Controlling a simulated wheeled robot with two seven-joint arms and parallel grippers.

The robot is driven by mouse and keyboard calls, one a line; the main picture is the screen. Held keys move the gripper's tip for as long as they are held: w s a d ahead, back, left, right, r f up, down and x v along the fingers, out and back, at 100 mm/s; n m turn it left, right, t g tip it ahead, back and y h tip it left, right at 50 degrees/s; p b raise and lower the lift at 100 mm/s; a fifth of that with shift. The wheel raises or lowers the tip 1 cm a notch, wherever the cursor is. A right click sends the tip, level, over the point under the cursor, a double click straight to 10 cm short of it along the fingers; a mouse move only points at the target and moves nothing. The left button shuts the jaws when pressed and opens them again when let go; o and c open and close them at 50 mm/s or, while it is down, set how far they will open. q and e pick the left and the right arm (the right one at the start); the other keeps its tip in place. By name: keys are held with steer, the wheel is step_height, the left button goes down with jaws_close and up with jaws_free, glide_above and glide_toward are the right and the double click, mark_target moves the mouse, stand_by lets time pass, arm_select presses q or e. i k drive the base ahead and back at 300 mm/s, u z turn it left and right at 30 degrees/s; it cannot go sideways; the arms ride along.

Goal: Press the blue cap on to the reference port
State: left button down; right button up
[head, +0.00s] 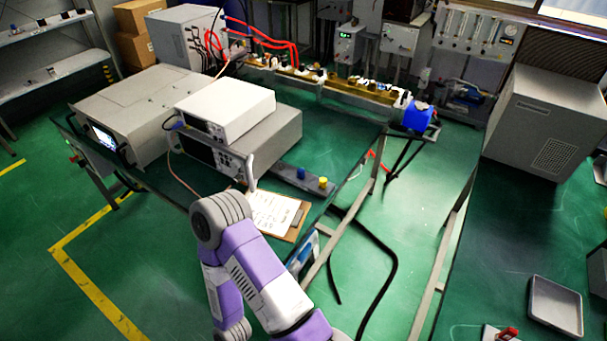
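A small blue cap (301,173) stands on a dark grey bar at the right edge of the bench, beside a yellow cap (323,182). The stacked white and grey instruments (226,108) stand just left of the bar. I cannot make out which fitting is the reference port. One of my purple and white arms rises from the bottom of the head view and bends at a joint left of the clipboard. Its gripper does not show, and neither does my other gripper.
A clipboard with paper (270,212) lies at the bench's front edge. A long waveguide line (350,92) ends at a blue block (418,116). Black cables hang right of the bench. A green bench (490,230) on the right holds a grey tray (556,306) and a large grey box (548,122).

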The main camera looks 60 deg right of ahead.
mark_target(301, 171)
steer(key=z, duration=1.5)
steer(key=i, duration=0.35)
